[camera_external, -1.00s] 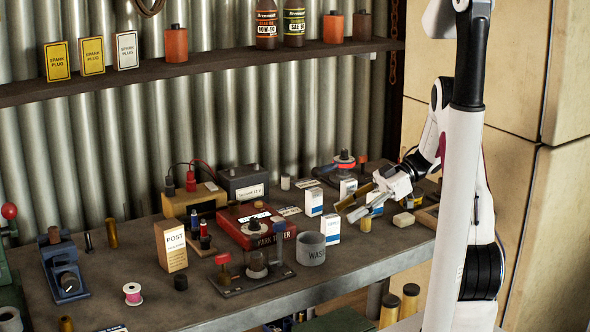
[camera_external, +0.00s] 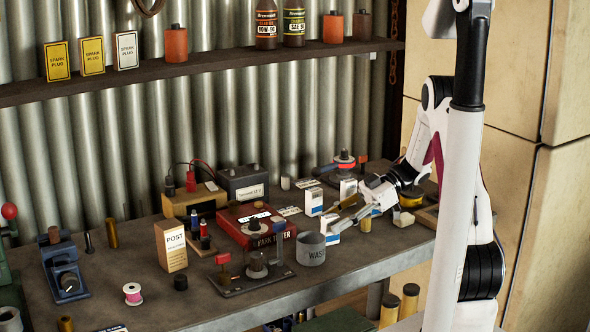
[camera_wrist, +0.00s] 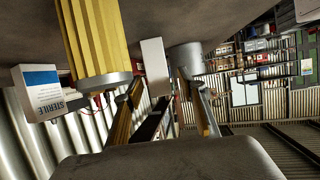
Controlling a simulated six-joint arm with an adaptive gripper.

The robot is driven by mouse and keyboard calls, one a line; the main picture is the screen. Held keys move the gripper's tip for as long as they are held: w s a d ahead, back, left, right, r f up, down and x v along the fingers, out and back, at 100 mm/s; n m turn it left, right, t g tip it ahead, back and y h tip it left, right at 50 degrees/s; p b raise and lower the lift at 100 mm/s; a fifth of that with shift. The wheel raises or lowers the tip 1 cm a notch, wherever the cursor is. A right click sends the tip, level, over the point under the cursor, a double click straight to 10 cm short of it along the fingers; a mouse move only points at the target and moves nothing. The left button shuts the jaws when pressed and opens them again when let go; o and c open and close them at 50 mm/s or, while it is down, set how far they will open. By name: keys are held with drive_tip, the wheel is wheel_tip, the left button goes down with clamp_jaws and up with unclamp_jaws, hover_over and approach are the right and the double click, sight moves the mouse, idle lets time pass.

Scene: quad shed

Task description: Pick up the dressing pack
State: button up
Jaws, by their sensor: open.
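Several small white-and-blue boxes look like dressing packs. One box (camera_external: 314,202) stands upright left of my gripper (camera_external: 339,214), another box (camera_external: 330,227) is beside the fingertips and partly hidden, and a third box (camera_external: 348,188) stands behind. In the wrist view, a white box (camera_wrist: 155,66) appears beyond and between the open fingertips (camera_wrist: 158,86), apparently apart from them. Another box, lettered STERILE (camera_wrist: 42,92), is at the left. I cannot tell which one is the pack meant. My gripper is open and empty, low over the bench.
A yellow ribbed cylinder (camera_wrist: 97,40) is very close to my left finger in the wrist view. A grey waste cup (camera_external: 311,248) stands near the boxes, with a red tester case (camera_external: 243,228) to its left. The bench front (camera_external: 385,250) is clear.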

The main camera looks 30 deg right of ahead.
drive_tip(key=c, duration=1)
drive_tip(key=shift+r, duration=0.15)
drive_tip(key=shift+r, duration=4.85)
